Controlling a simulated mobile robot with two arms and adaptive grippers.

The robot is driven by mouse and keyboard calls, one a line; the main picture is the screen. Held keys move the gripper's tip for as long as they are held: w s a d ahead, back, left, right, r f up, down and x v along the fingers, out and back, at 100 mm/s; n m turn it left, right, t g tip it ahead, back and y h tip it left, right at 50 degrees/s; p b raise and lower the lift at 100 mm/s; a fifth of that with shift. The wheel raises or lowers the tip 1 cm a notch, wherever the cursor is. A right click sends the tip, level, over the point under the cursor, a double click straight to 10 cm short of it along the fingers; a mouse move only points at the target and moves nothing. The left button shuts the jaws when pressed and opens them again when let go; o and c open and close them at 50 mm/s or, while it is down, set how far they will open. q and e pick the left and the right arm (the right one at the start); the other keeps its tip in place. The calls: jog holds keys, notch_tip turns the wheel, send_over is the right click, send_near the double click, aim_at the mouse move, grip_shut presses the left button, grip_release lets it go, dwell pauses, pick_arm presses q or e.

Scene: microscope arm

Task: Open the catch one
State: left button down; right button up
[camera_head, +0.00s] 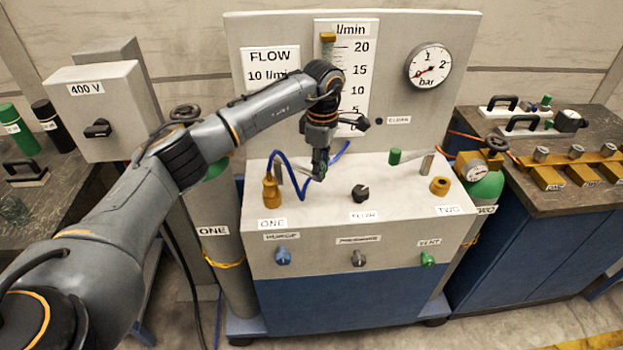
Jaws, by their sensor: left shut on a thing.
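The ONE station is on the left of the pale machine top, with a brass fitting (271,188) above the label ONE (271,223). A blue hose (296,190) loops from beside this fitting toward the panel. My left gripper (321,173) points down just right of the fitting and is shut on a small green grip, which looks like the handle of catch one; the fingers mostly hide it. A grey post stands beside the brass fitting. At the TWO station, a similar green grip (395,157) and a brass ring (440,186) show uncovered. My right gripper is not in view.
A black knob (360,193) stands mid-top. The upright panel behind bears a flow scale (358,85) and a round gauge (428,66). Blue, grey and green knobs line the front. A grey 400 V box (100,105) is left; a bench with brass blocks (548,177) is right.

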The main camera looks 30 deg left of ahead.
pick_arm(q)
jog(key=shift+w+n+b, duration=0.5)
jog(key=shift+w+n, duration=0.6)
jog(key=shift+w, duration=0.3)
jog(key=shift+r, duration=0.1)
jog(key=c, duration=1.1)
grip_release()
jog(key=shift+o, duration=0.2)
notch_tip(320, 180, up, 12)
